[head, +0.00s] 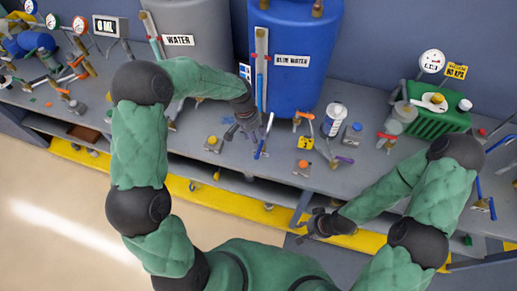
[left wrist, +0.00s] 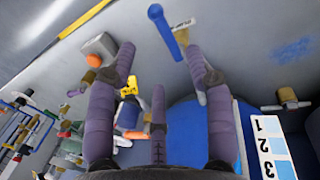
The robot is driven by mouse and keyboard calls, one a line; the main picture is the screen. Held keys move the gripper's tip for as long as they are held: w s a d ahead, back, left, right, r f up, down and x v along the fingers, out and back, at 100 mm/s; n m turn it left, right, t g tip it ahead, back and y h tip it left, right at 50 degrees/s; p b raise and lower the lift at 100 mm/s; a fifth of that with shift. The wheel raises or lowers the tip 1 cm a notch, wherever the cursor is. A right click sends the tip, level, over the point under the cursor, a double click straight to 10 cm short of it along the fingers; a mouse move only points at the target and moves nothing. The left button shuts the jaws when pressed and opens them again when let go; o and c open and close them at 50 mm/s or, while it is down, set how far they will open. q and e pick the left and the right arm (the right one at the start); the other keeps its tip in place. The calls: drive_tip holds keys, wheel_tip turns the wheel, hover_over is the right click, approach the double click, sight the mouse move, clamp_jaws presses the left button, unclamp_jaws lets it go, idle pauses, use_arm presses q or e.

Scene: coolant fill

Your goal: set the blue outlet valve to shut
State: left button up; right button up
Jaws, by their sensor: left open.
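The blue outlet valve's lever (head: 264,137) stands at the bench in front of the blue water tank (head: 298,95), slanting down to the lower left in the head view. My left gripper (head: 243,131) is open beside the lever, and no contact shows. Its spread fingers also show in the left wrist view (left wrist: 160,65). My right gripper (head: 308,226) is empty with fingers apart, in front of the bench edge. The valve body is mostly hidden.
The grey water tank (head: 196,45) stands left of the blue one. On the bench (head: 230,172) are a valve with an orange handle (head: 303,117), a white canister (head: 334,119), a purple lever (head: 343,160) and a green container (head: 436,121). A yellow strip (head: 220,203) runs below the bench.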

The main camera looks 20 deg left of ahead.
sight(259, 151)
use_arm(q)
drive_tip(key=f, duration=0.3)
drive_tip(key=d+f, duration=0.1)
drive_tip(key=f, duration=0.4)
drive_tip(key=shift+d+f+b, duration=0.3)
drive_tip(key=shift+d, duration=0.05)
clamp_jaws()
